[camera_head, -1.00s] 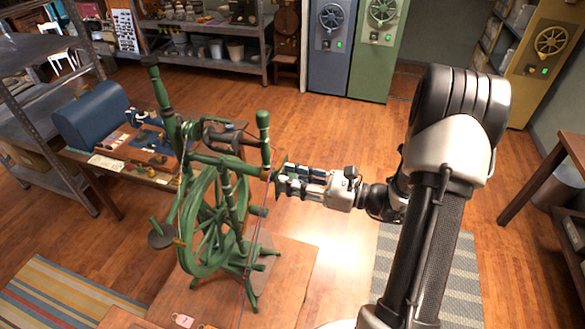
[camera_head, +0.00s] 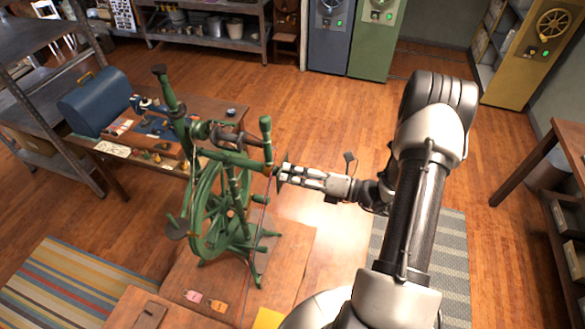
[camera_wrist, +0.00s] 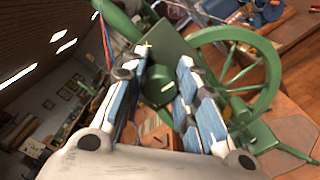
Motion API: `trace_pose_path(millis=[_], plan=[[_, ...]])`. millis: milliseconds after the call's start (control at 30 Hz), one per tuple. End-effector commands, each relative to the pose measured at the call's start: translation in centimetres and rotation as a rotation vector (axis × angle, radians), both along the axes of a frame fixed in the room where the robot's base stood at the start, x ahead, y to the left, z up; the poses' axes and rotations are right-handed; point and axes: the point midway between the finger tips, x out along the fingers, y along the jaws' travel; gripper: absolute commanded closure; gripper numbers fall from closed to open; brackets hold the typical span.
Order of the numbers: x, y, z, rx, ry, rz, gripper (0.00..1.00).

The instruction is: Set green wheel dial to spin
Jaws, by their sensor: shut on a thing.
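The green spinning wheel (camera_head: 213,207) stands upright on a wooden stand, left of my gripper (camera_head: 284,176), in the head view. My gripper reaches in from the right, level with the wheel's upper frame. In the wrist view, the wheel's spoked rim (camera_wrist: 272,75) shows on the right. My gripper (camera_wrist: 163,68) has its two blue-padded fingers on either side of a small green dial (camera_wrist: 166,86) in front of a flat green plate. It is shut on this dial. The pads hide much of the dial, and I cannot read any marking for spin.
A wooden table with a blue sewing-machine case (camera_head: 94,103) stands behind the wheel at left. Tags (camera_head: 193,296) and a yellow sheet (camera_head: 268,318) lie in front. Blue and green cabinets (camera_head: 375,45) stand at the back. Open floor lies between them and the wheel.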

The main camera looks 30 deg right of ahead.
Motion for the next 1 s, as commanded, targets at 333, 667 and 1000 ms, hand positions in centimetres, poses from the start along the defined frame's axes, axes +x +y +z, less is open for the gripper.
trace_pose_path(millis=[333, 667, 1000], plan=[[-0.06, 0.06, -0.05, 0.191, 0.195, 0.002, 0.96], [-0.07, 0.08, -0.17, 0.284, 0.289, 0.002, 0.96], [-0.07, 0.08, -0.22, 0.303, 0.307, 0.002, 0.96]])
